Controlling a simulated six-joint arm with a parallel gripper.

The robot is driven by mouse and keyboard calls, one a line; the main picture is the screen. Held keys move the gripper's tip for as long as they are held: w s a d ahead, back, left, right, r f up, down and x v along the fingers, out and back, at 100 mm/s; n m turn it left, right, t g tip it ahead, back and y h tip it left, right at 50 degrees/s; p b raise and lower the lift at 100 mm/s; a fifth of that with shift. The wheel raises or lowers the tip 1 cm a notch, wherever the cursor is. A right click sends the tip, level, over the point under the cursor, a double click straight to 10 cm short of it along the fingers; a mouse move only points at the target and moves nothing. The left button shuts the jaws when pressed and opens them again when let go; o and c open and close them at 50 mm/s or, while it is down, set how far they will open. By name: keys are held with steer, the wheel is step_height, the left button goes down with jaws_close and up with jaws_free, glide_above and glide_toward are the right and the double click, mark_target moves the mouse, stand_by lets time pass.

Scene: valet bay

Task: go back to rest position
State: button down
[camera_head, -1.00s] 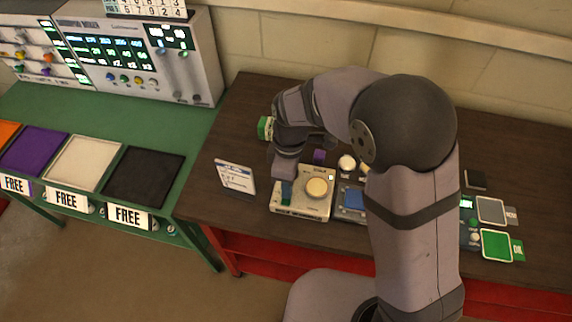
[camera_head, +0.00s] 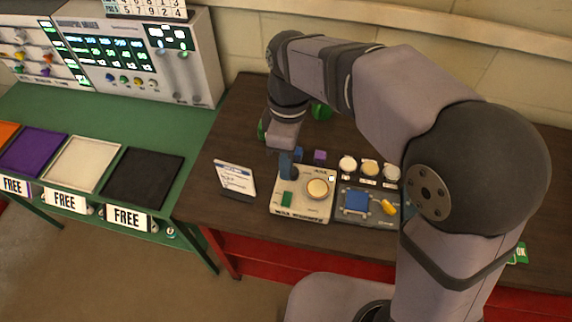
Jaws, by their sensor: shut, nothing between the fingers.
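My gripper (camera_head: 287,172) is at the end of my arm, pointing down over the top left part of a beige panel (camera_head: 302,212) on the dark wooden table (camera_head: 225,130). Its fingers look shut and hold nothing. The panel bears a round cream button (camera_head: 318,188) and a green piece (camera_head: 287,199), both uncovered. Whether the fingertips touch the panel I cannot tell. My arm arches across the right side of the table and hides much of it.
A white card (camera_head: 234,178) stands left of the panel. Green things (camera_head: 320,111) stand behind the gripper. Left, a green bench (camera_head: 190,140) holds coloured trays.

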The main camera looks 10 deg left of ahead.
stand_by(0.5)
steer(key=s+d+f+m+t, duration=0.1)
steer(key=s+d+f+m, duration=0.1)
steer(key=d+f+m, duration=0.6)
steer(key=s+d+m, duration=0.2)
steer(key=d+m, duration=0.3)
steer(key=d, duration=0.3)
steer(key=s+d+f+m, duration=0.1)
steer(key=d+m, duration=0.4)
steer(key=d, duration=0.2)
steer(key=shift+s+d, duration=0.35)
steer(key=shift+d, duration=0.05)
stand_by(1.6)
